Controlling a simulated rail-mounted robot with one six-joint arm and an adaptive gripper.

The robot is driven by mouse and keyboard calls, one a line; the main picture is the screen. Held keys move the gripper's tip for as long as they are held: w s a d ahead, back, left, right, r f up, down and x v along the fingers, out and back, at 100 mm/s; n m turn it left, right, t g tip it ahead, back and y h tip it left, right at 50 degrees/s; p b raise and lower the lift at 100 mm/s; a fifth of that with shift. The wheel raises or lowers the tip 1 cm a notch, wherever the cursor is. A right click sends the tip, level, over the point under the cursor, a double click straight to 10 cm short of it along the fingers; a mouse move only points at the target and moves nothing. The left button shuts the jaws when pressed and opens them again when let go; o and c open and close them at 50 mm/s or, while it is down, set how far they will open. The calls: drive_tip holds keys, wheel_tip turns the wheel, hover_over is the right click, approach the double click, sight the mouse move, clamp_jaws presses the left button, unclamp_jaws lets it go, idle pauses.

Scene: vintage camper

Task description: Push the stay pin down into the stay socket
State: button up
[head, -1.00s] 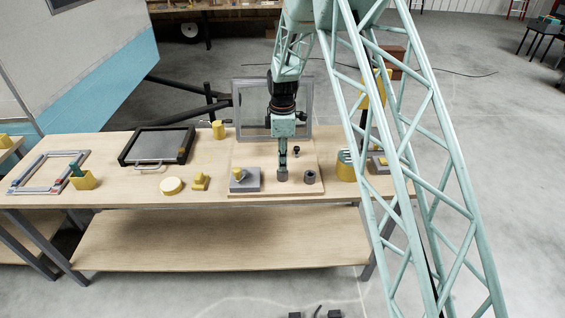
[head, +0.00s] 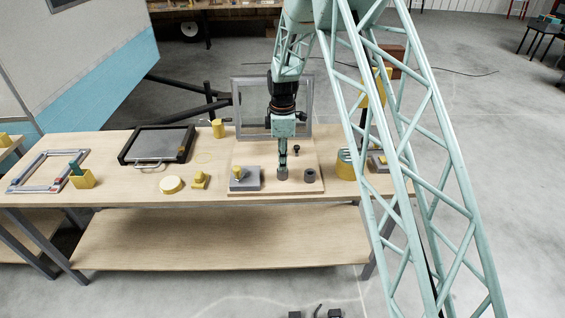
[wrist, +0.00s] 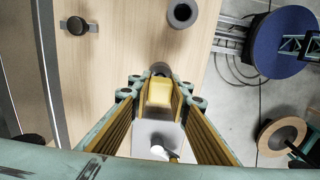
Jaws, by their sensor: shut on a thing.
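My gripper (head: 283,166) points straight down over the wooden board on the bench. In the wrist view my gripper (wrist: 159,88) has its fingers shut on a yellow block-like piece, which I take to be the stay pin (wrist: 160,93). A short grey cylinder, probably the stay socket (head: 282,175), stands directly under the fingertips. In the wrist view a dark round edge (wrist: 160,68) shows just beyond the pin. The pin's lower end is hidden, so I cannot tell how deep it sits.
A grey block (head: 245,185) with a yellow knob stands left of my gripper. An open grey ring (head: 309,177) stands to the right, and a small black knob (head: 296,151) behind. A grey frame (head: 305,100) rises behind the board. A yellow-banded container (head: 345,170) stands further right.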

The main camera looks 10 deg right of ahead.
idle(0.3)
drive_tip(key=o, duration=1)
drive_tip(key=shift+r, duration=0.1)
drive_tip(key=shift+r, duration=5.85)
